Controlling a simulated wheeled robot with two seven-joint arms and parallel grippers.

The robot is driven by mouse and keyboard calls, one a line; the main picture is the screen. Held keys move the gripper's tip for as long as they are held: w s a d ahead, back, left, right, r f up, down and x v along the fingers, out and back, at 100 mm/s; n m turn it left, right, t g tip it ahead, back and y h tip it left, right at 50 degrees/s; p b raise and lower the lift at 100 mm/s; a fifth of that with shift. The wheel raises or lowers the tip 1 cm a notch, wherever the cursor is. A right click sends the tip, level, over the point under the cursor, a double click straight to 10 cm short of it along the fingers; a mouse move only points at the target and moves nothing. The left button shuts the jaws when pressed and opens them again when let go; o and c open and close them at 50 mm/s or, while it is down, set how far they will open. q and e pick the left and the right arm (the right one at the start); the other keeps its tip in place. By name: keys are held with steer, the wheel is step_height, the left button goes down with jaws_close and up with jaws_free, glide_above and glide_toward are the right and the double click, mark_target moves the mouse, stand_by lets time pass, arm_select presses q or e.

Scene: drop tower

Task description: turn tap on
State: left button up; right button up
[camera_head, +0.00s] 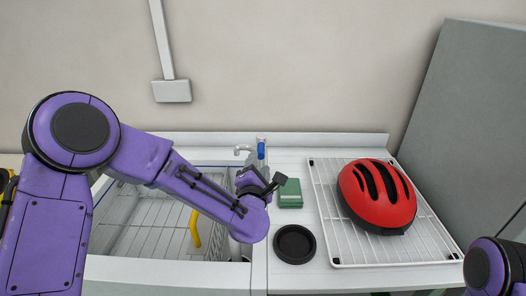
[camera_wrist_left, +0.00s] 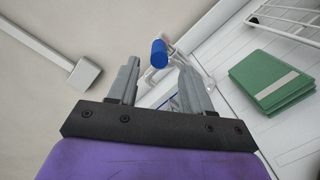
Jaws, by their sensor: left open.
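The tap (camera_head: 244,150) stands at the back edge of the sink, with a pale spout pointing left and a blue handle (camera_head: 261,150) on its right. In the left wrist view the blue handle (camera_wrist_left: 159,52) shows beyond and between my fingers, with the metal tap body (camera_wrist_left: 152,76) behind it. My left gripper (camera_head: 262,180) is just in front of the tap; its open fingers (camera_wrist_left: 158,85) point toward the handle with a gap between them and nothing held. Whether a finger touches the tap I cannot tell. Only a purple part of my right arm shows at the lower right.
The sink (camera_head: 125,250) holds a wire rack and a yellow item (camera_head: 195,228). A red helmet (camera_head: 365,205) sits on a white wire rack (camera_head: 345,256). A grey panel (camera_head: 470,110) stands far right.

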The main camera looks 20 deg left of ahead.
mark_target(261, 149)
arm_select(q)
steer(key=w+p, duration=0.1)
steer(key=w, duration=0.2)
steer(key=w+a+p, duration=0.1)
steer(key=w, duration=0.2)
steer(key=shift+w+a+r, duration=0.2)
steer(key=shift+w, duration=0.4)
steer(key=shift+w+f, duration=0.2)
steer(key=shift+w, duration=0.05)
steer(key=shift+s, duration=0.1)
jaws_close()
